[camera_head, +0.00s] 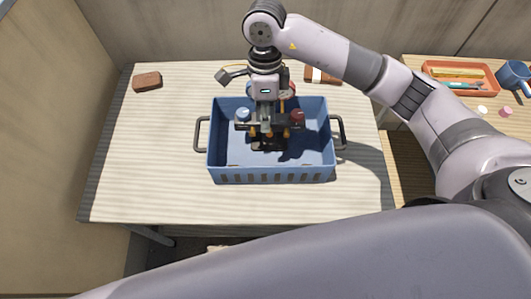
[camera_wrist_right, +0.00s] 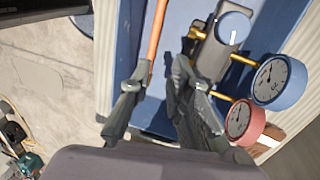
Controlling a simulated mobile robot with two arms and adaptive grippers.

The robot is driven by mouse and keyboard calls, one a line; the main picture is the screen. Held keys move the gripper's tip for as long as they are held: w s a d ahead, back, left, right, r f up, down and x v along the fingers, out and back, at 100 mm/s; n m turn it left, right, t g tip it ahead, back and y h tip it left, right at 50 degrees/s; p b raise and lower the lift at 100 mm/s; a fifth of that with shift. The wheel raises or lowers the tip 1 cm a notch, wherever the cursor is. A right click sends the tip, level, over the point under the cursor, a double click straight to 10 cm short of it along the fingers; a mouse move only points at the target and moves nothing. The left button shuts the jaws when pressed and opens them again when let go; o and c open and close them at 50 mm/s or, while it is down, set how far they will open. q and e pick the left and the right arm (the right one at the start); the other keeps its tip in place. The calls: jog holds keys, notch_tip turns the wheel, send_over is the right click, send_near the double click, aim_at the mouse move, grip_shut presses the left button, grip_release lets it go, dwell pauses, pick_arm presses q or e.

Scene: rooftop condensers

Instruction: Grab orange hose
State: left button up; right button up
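An orange hose (camera_wrist_right: 157,30) runs down from the top edge of the right wrist view. My right gripper (camera_wrist_right: 160,70) is open there, with the hose's lower visible end between its fingertips, closer to the left finger. I cannot tell whether they touch. Beside it is a dark gauge manifold with a blue knob (camera_wrist_right: 234,27), brass fittings, a blue gauge (camera_wrist_right: 278,80) and a red gauge (camera_wrist_right: 243,122). In the head view my right gripper (camera_head: 265,125) points down into a blue crate (camera_head: 270,177) and hides much of the manifold. The left gripper is not in view.
The crate stands on a striped light table (camera_head: 150,170), with handles at both sides. A brown block (camera_head: 147,81) lies at the back left. An orange tray (camera_head: 460,77) and a blue mug (camera_head: 514,75) are on a table at right. The table's left side is clear.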

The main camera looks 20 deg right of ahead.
jog(key=p, duration=0.2)
send_over(269, 164)
jog(key=w+x, duration=0.2)
jog(key=x, duration=0.9)
jog(key=shift+a, duration=0.15)
jog(key=shift+f, duration=0.45)
jog(key=shift+s+f+p, duration=0.2)
jog(key=shift+f+p, duration=0.1)
jog(key=shift+p, duration=0.2)
jog(key=p+x, duration=0.1)
jog(key=x, duration=0.2)
jog(key=shift+s+d+f, duration=0.1)
jog(key=shift+d+f, duration=0.1)
jog(key=shift+f, duration=0.5)
jog(key=c, duration=0.4)
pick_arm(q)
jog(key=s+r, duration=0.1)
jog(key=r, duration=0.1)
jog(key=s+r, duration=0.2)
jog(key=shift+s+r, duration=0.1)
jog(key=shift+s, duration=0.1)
pick_arm(e)
grip_shut()
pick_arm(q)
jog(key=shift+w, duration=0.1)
